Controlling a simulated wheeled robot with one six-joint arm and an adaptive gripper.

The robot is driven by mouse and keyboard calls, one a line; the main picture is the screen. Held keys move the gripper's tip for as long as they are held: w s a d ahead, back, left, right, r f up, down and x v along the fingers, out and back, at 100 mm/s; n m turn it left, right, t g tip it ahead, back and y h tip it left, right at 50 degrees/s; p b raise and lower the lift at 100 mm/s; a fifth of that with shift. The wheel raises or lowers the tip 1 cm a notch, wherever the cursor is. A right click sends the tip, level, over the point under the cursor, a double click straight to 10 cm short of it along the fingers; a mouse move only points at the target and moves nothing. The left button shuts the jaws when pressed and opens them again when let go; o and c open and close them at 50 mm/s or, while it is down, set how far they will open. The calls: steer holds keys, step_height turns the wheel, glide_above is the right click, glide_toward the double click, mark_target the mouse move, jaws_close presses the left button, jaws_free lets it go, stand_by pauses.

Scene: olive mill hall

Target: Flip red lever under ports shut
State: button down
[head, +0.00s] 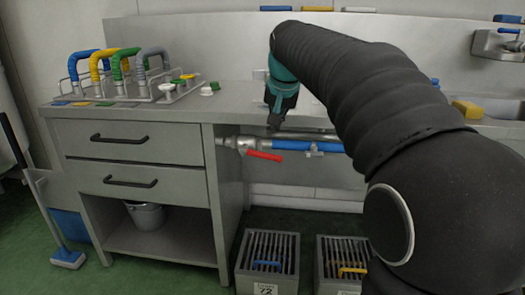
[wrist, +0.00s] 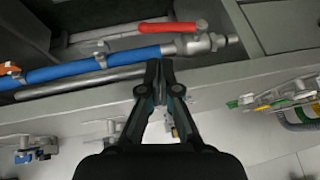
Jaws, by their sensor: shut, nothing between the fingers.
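The red lever (head: 264,156) sits on a metal valve (head: 241,144) in a pipe below the bench's front edge. It points right, roughly along the pipe and tilted slightly down. In the wrist view the red lever (wrist: 173,27) lies beside the blue pipe section (wrist: 84,66), joined to the valve body (wrist: 200,44). My gripper (head: 274,122) is shut and empty, hanging in front of the bench edge above the lever in the head view. In the wrist view my gripper (wrist: 165,64) points toward the pipe, apart from the lever. Ports cannot be clearly made out.
A drawer cabinet (head: 140,163) stands left of the valve. Coloured hoses (head: 118,68) and small fittings are on the bench (head: 235,105). Two slatted crates (head: 267,252) stand on the floor below. A yellow block (head: 467,109) lies on the bench at right. My arm covers much of the right side.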

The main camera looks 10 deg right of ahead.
mark_target(268, 155)
steer(key=shift+w+r, duration=0.1)
steer(key=shift+w, duration=0.4)
steer(key=x, duration=1.4)
steer(key=shift+b, duration=0.45)
steer(key=shift+s+a+f, duration=0.1)
steer(key=shift+a+f, duration=0.05)
steer(key=shift+f, duration=0.05)
